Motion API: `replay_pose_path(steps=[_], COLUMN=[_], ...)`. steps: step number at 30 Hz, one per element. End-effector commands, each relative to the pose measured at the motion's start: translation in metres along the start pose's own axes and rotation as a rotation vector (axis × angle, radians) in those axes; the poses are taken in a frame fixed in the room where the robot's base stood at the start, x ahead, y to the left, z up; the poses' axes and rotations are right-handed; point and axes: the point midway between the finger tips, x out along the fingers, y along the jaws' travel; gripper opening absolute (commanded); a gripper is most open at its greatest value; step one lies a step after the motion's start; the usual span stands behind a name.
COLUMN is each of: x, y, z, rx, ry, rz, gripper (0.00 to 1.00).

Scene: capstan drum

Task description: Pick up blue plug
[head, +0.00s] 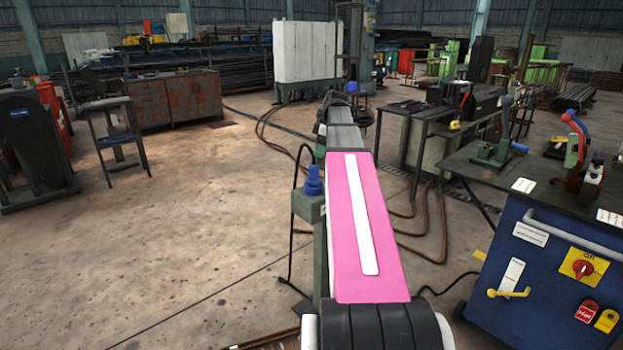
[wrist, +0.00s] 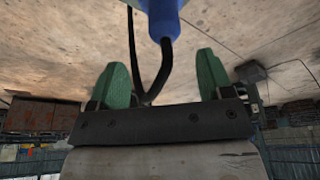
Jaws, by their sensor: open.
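In the head view a blue plug (head: 314,180) sits upright on top of a grey-green block beside the left side of my pink arm. A black cable hangs next to the block. In the wrist view a blue plug body (wrist: 164,18) with a black cable is cut off by the top edge. My gripper (wrist: 163,78) shows in the wrist view, with its two green fingertips wide apart and nothing clamped between them. The plug is beyond the fingertips, around the middle of the gap. The cable crosses the gap.
A blue cabinet (head: 550,260) with a dark top stands close at right, bearing a green vise (head: 493,150). A stool (head: 117,130) and a rusty cabinet (head: 178,98) stand at left. Brown hoses (head: 413,215) lie on the floor. The floor at left is open.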

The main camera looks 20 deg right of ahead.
Motion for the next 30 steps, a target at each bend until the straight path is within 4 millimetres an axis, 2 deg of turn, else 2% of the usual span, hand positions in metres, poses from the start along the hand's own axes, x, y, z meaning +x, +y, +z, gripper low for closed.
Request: replay_pose_path(steps=[9, 16, 25, 30], x=[0.043, 0.056, 0.094, 0.100], y=[-0.001, -0.002, -0.006, -0.006], z=[0.000, 0.000, 0.000, -0.001], rx=[0.001, 0.000, 0.001, 0.001], ry=[0.000, 0.000, -0.001, 0.000], rz=[-0.002, 0.000, -0.002, 0.001], gripper=[0.73, 0.73, 0.73, 0.73])
